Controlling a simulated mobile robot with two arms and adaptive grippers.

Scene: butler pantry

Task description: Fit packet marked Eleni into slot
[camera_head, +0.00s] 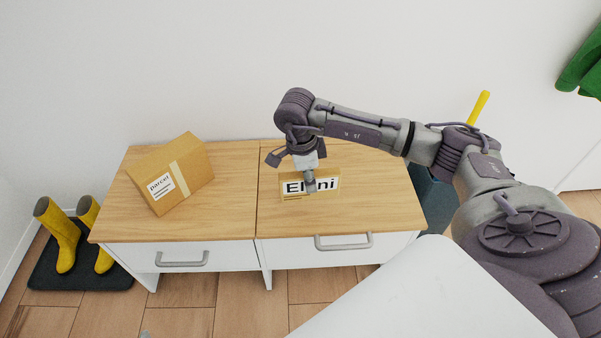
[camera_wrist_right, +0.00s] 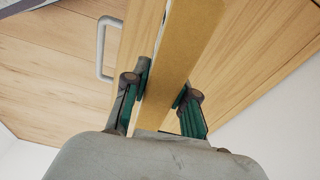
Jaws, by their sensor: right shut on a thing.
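The packet marked Eleni (camera_head: 326,185) is upright at the top of the right half of the wooden-topped cabinet in the head view. Its white label faces me, partly covered by a finger. My right gripper (camera_head: 310,184) is shut on the packet from above. In the right wrist view the packet (camera_wrist_right: 185,50) shows as a tan edge between the two fingers of the gripper (camera_wrist_right: 163,105). I cannot tell whether the packet touches the cabinet top. No slot can be made out. My left gripper is not in view.
A cardboard parcel (camera_head: 172,173) stands on the left half of the cabinet top (camera_head: 230,215). Yellow boots (camera_head: 62,236) stand on a dark mat (camera_head: 85,278) at the left. A dark bin (camera_head: 432,196) is right of the cabinet. The cabinet top's front right is clear.

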